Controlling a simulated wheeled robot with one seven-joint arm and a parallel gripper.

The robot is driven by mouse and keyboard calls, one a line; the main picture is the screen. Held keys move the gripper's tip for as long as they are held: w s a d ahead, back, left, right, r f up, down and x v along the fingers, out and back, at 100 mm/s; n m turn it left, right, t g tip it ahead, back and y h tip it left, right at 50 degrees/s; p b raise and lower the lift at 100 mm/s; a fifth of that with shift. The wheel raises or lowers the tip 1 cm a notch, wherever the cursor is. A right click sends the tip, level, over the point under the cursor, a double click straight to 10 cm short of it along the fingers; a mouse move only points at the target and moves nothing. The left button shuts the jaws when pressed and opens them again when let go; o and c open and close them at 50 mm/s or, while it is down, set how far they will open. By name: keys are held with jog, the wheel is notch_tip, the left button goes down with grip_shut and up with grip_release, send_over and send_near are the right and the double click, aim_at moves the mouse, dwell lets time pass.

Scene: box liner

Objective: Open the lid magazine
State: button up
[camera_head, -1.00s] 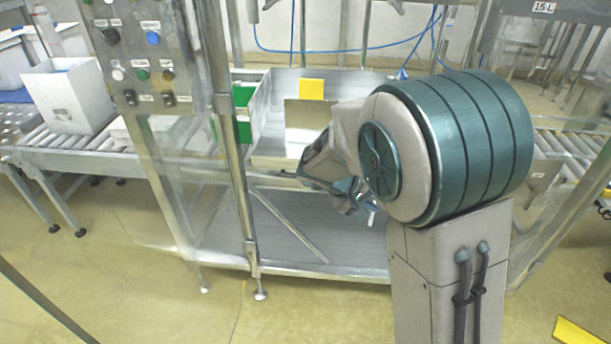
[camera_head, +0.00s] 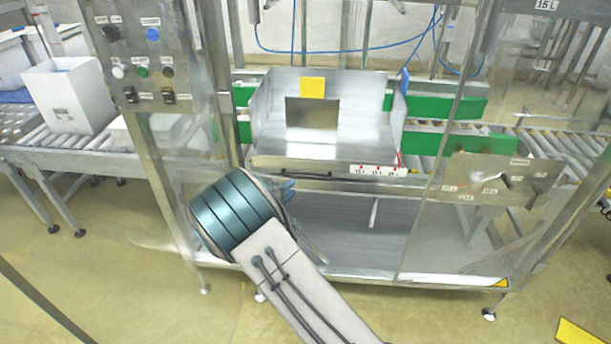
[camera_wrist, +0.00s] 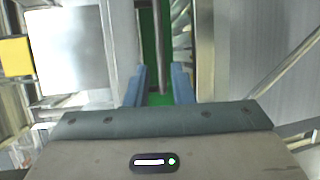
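The lid magazine seems to be the open-topped metal tray (camera_head: 385,128) in the machine frame, with a yellow tab (camera_head: 312,88) on its back wall. A bright metal tray part (camera_wrist: 70,50) and a yellow patch (camera_wrist: 14,57) show at the left of the wrist view. My gripper (camera_head: 288,190) is below the tray's front left, mostly hidden behind my arm in the head view. In the wrist view its two blue fingers (camera_wrist: 160,88) stand apart. A thin metal rod (camera_wrist: 159,45) appears in line with the gap; I cannot tell whether it lies between them.
A control panel (camera_head: 145,55) and frame post stand left of my arm. A white box (camera_head: 68,95) sits on the left roller conveyor. Green guides (camera_head: 480,139) and rollers run behind. A short light lever (camera_head: 373,212) hangs below the tray. A clear panel (camera_head: 455,235) is at right.

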aim_at(306, 176)
jog(key=p+x, duration=0.1)
jog(key=x, duration=0.9)
jog(key=shift+w+f, duration=0.15)
jog(key=shift+w, duration=0.15)
grip_shut()
